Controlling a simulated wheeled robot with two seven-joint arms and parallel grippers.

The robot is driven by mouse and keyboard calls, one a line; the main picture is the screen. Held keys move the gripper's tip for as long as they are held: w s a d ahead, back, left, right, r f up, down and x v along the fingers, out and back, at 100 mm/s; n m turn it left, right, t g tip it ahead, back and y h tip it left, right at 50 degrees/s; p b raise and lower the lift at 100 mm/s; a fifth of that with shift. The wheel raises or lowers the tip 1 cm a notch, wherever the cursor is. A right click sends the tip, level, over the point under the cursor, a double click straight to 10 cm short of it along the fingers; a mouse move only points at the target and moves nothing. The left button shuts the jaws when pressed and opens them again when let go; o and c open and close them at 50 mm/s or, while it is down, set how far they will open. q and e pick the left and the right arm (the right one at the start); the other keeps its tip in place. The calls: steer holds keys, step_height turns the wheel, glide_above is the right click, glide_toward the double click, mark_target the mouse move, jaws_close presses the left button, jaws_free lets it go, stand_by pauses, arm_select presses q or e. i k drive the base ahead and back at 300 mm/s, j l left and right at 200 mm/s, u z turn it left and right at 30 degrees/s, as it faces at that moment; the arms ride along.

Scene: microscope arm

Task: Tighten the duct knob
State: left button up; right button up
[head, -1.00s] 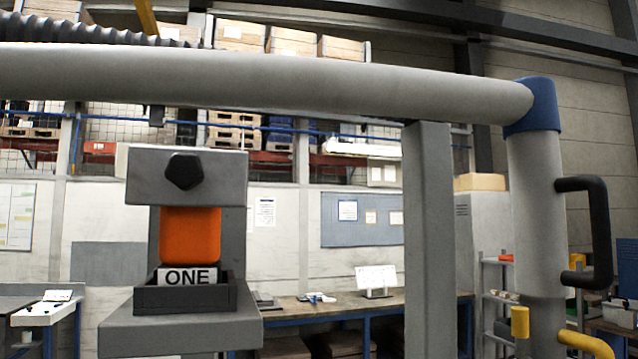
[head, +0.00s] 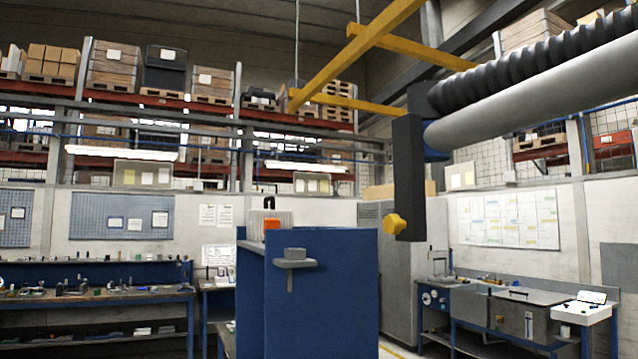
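A yellow lobed knob (head: 396,224) sits low on the left side of a dark upright bracket (head: 409,170), right of the picture's middle. The bracket hangs near the left end of a thick grey duct pipe (head: 540,88). The pipe runs up and out at the upper right. A black ribbed hose (head: 530,58) lies along and above it. Whether the knob is tight or loose cannot be seen. Neither of my grippers shows in the head view.
A tall blue cabinet (head: 325,290) with a small grey bracket (head: 295,262) stands below and left of the knob. Yellow beams (head: 365,45) cross overhead. Workbenches (head: 95,300) line the left wall, and another bench with a white case (head: 583,308) stands at right.

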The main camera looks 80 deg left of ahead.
mark_target(393, 225)
steer(key=u, duration=2.35)
